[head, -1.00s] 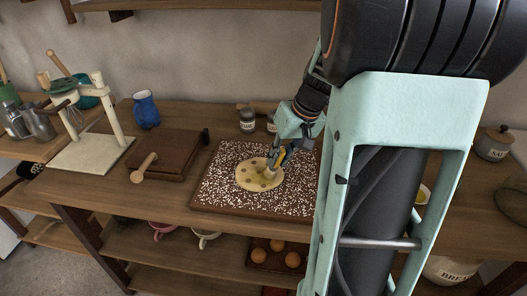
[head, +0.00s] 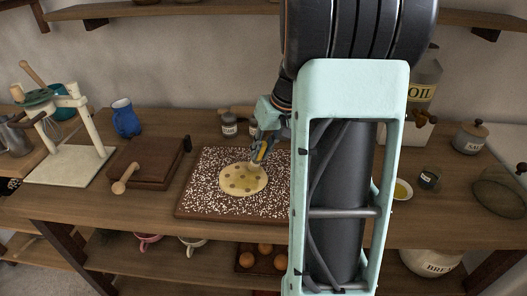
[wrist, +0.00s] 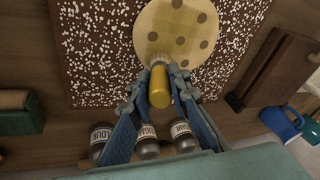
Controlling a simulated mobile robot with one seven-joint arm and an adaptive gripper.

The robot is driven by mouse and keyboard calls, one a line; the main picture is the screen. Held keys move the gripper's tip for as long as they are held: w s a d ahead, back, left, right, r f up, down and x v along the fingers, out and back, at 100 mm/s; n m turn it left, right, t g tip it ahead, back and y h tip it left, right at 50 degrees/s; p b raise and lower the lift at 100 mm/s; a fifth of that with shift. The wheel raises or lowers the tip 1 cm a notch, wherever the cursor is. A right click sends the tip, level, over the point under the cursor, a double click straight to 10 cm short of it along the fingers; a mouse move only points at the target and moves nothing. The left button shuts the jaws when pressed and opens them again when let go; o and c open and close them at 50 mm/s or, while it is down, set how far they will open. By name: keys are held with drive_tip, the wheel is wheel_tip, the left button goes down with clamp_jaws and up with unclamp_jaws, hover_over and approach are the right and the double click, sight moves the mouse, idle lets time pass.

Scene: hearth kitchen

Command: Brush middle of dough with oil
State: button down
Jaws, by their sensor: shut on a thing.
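The dough (head: 240,182) is a flat, pale round with several darker spots, lying on a flour-speckled dark board (head: 201,196). It also shows in the wrist view (wrist: 180,26). My gripper (head: 261,156) is at the dough's back edge and is shut on a brush (wrist: 160,86) with a yellow handle. In the wrist view the pale bristles point at the dough's near edge; I cannot tell whether they touch it. A small bowl of yellow oil (head: 402,190) stands right of my arm.
Behind the oil bowl is a metal container labelled OIL (head: 421,92). Small labelled jars (head: 229,125) stand behind the board. A closed wooden box (head: 150,160) and blue jug (head: 126,118) are at left. My arm hides the board's right side.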

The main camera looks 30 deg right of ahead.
drive_tip(key=shift+w+a, duration=0.75)
drive_tip(key=shift+a, duration=0.3)
drive_tip(key=shift+s+a+b, duration=0.35)
drive_tip(key=shift+s+a, duration=0.4)
drive_tip(key=shift+s, duration=0.25)
drive_tip(key=shift+s+a+b, duration=0.35)
drive_tip(key=shift+s+a, duration=0.4)
drive_tip(key=shift+s, duration=0.3)
drive_tip(key=shift+s+a+b, duration=0.35)
drive_tip(key=shift+s+a, duration=0.4)
drive_tip(key=shift+s, duration=0.25)
drive_tip(key=shift+d, duration=0.1)
drive_tip(key=shift+w+d, duration=0.75)
drive_tip(key=shift+w, duration=0.25)
drive_tip(key=shift+w+d, duration=0.7)
drive_tip(key=shift+w, duration=0.35)
drive_tip(key=shift+w+d, duration=0.75)
drive_tip(key=shift+w, duration=0.25)
